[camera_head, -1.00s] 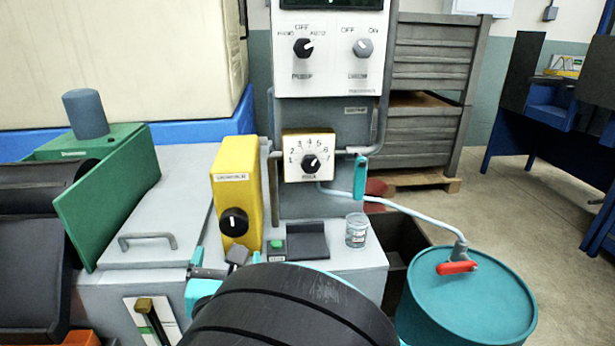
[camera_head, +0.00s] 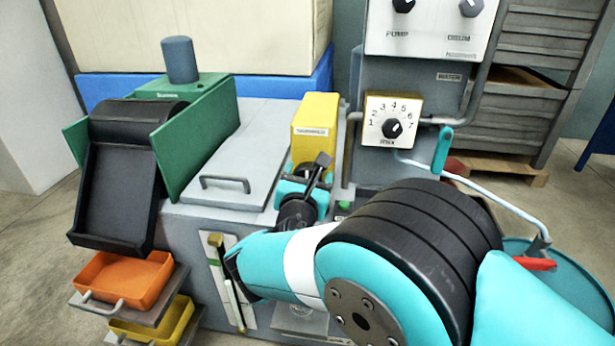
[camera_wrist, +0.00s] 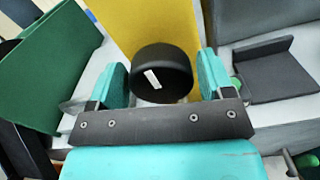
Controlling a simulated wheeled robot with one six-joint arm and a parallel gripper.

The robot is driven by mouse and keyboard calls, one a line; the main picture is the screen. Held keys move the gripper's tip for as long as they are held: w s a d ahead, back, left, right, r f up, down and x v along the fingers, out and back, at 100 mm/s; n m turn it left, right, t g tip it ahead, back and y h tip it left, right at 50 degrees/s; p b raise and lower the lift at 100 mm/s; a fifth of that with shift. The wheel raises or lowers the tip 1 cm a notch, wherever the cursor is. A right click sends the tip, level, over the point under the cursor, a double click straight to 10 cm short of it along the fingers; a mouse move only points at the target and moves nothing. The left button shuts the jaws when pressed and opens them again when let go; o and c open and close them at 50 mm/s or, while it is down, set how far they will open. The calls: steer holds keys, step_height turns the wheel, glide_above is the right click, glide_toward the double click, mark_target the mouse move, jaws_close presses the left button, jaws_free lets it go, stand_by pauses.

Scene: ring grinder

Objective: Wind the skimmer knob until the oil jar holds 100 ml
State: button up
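The skimmer knob (camera_wrist: 162,72) is black with a white mark and sits on the front of a yellow box (camera_head: 316,118). In the wrist view my gripper (camera_wrist: 163,78) has one teal finger on each side of the knob, set a little wider than it. The knob lies between the fingers, close to both; a thin gap shows at the right finger, and contact at the left is unclear. In the head view my gripper (camera_head: 305,180) is in front of the yellow box and covers most of the knob. The oil jar is not visible now.
A white dial panel (camera_head: 392,120) numbered to 7 stands right of the yellow box. A teal drum (camera_head: 560,270) with a red handle is at the lower right. A green chute (camera_head: 195,150) and an orange tray (camera_head: 125,280) are at the left. A dark ledge (camera_wrist: 265,70) lies right of my gripper.

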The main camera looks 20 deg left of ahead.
steer(key=c, duration=0.6)
